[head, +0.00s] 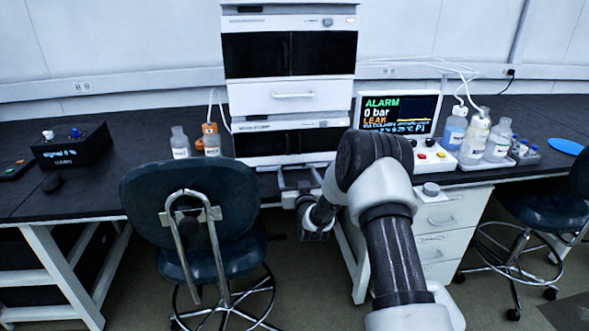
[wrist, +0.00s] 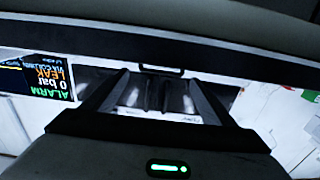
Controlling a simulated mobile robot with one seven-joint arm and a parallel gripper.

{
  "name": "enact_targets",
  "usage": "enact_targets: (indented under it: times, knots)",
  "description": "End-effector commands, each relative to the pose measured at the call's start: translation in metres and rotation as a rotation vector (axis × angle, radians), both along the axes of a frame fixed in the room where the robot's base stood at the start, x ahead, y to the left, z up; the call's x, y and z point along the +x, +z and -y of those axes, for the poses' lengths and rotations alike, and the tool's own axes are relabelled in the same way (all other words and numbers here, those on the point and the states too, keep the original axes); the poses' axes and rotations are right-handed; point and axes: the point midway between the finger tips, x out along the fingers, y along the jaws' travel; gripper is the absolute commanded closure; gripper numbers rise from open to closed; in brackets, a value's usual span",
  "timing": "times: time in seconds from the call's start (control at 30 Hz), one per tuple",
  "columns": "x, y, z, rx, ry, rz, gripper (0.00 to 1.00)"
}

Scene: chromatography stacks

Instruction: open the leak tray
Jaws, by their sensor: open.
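The leak tray (head: 270,161) is a low white strip at the base of the instrument stack, seen in the head view. In the wrist view, which is upside down, its white front (wrist: 222,92) carries a dark bar handle (wrist: 161,70). The tray looks flush with the stack. My gripper (head: 300,178) is in front of the tray, low over the bench edge. In the wrist view its two fingers (wrist: 162,82) are apart, one on each side of the handle, with nothing held. Whether they touch the tray cannot be told.
A controller screen (head: 399,114) reads ALARM, 0 bar, LEAK. Bottles (head: 474,138) stand right of it, and small bottles (head: 180,143) left of the stack. A dark chair (head: 195,215) stands left of my arm. A white drawer (head: 292,95) sits higher in the stack.

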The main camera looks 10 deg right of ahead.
Motion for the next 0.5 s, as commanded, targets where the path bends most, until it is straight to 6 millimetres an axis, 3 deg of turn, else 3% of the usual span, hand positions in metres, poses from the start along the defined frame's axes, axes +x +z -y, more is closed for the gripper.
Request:
enact_targets:
  times: [0.2, 0.5]
  knots:
    - [0.04, -0.002, -0.001, 0.0, 0.001, 0.002, 0.22]
    - [0.061, 0.0, 0.0, -0.001, 0.001, -0.001, 0.22]
